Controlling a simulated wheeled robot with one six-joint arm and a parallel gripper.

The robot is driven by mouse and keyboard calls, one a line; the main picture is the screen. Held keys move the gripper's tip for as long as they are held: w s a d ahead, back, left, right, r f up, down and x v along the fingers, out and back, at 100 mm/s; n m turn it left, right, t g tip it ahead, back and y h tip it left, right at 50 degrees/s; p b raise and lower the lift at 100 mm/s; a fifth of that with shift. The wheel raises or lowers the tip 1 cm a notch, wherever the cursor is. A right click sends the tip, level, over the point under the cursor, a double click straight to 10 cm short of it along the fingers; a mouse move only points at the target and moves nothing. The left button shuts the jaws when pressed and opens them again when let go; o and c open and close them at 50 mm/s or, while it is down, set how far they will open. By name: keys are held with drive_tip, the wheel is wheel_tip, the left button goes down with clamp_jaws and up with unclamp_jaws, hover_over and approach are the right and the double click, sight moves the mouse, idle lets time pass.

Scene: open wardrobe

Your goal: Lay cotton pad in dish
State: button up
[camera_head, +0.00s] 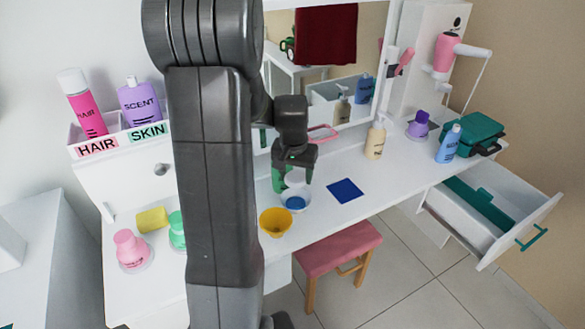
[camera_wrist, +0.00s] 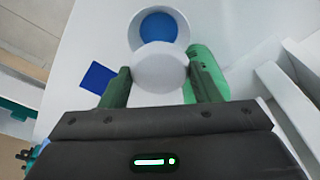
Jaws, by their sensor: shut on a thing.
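My gripper (camera_head: 295,176) is over the white table, shut on a round white cotton pad (camera_wrist: 160,68). In the wrist view the pad sits between the two green fingers. In the head view the pad (camera_head: 296,178) is partly hidden by the fingers. The dish (camera_head: 285,203) is a small round white dish with a blue inside, on the table just below and in front of my gripper. In the wrist view the dish (camera_wrist: 135,30) lies just beyond the pad, and the pad covers its near edge.
A green bottle (camera_wrist: 207,72) stands close beside the gripper. A yellow bowl (camera_head: 275,223) is in front of the dish, and a dark blue square (camera_head: 346,190) lies to its right. A cream pump bottle (camera_head: 375,140) stands farther right. An open drawer (camera_head: 500,215) juts out at right.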

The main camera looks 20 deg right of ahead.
drive_tip(key=shift+f+b, duration=2.6)
drive_tip(key=shift+f, duration=1)
drive_tip(key=o, duration=1.2)
drive_tip(key=shift+r, duration=0.15)
drive_tip(key=shift+s+a+r+p, duration=0.15)
drive_tip(key=shift+s+r+p, duration=0.05)
drive_tip(key=shift+r+p, duration=1.55)
drive_tip(key=shift+s+a+r+p, duration=0.15)
drive_tip(key=shift+r+p, duration=1.1)
drive_tip(key=shift+r, duration=0.9)
drive_tip(key=shift+f, duration=0.15)
